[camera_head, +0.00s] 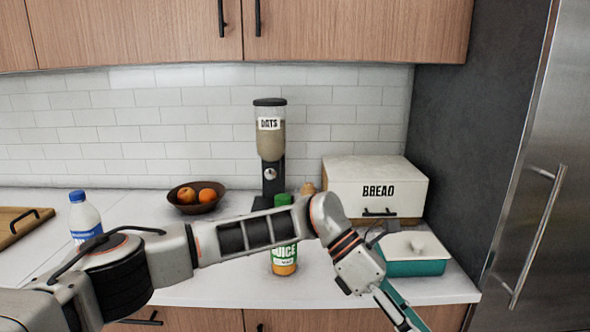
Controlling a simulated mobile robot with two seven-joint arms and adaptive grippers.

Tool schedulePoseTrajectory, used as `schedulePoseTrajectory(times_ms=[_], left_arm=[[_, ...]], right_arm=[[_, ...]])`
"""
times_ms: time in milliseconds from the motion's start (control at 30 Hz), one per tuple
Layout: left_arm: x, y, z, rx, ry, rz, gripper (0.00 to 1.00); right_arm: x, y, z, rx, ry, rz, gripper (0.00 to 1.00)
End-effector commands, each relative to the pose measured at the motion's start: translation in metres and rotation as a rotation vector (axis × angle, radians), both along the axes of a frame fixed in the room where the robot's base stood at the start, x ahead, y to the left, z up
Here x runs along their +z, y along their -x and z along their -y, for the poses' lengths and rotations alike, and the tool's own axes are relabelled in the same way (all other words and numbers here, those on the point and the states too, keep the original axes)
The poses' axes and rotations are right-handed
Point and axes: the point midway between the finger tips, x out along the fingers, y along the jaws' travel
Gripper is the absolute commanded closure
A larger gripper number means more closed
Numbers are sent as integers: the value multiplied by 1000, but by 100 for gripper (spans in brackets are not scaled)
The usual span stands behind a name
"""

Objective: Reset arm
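My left arm comes in from the lower left and reaches across the front of the counter. Its wrist bends down at the right, and my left gripper (398,308) points down and right by the counter's front edge, near the bottom of the picture. A teal strip shows along the gripper; I cannot tell whether it is something held. The fingertips are not clear, so open or shut cannot be told. My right gripper is out of view.
The arm partly hides a green-capped juice bottle (284,262). A milk bottle (85,220), fruit bowl (185,207), oats dispenser (271,140), bread box (362,188) and teal dish (422,267) stand on the white counter (210,290). A fridge (545,200) stands right.

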Motion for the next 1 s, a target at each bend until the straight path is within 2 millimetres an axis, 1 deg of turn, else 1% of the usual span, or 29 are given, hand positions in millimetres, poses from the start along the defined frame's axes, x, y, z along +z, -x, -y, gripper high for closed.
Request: schedulePoseTrajectory(times_ms=[33, 100, 200, 267, 333, 467, 567, 633, 767, 867, 900, 967, 1000], left_arm=[[-2, 16, 13, 27, 65, -87, 54], [2, 30, 29, 77, 149, -198, 54], [13, 43, 45, 160, 257, -364, 54], [21, 46, 52, 216, 319, -466, 54], [30, 44, 56, 287, 385, -591, 54], [42, 29, 53, 432, 493, -828, 54], [44, 9, 41, 552, 564, -1014, 54], [40, -7, 28, 640, 607, -1147, 54], [18, -40, -5, 813, 675, -1396, 54], [-10, -63, -38, 951, 718, -1583, 54], [-24, -71, -52, 1007, 731, -1659, 54], [-49, -80, -76, 1093, 750, -1772, 54], [-66, -84, -93, 1153, 761, -1845, 54]], right_arm=[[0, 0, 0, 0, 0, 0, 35], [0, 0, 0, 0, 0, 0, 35], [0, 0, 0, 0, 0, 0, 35], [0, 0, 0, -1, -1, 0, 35], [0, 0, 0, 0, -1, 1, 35], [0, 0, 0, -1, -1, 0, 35], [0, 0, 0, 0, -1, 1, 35], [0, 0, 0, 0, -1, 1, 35], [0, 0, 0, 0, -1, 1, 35], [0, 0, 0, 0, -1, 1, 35], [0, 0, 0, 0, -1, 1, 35], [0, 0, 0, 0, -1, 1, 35], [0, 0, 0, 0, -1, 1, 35]])
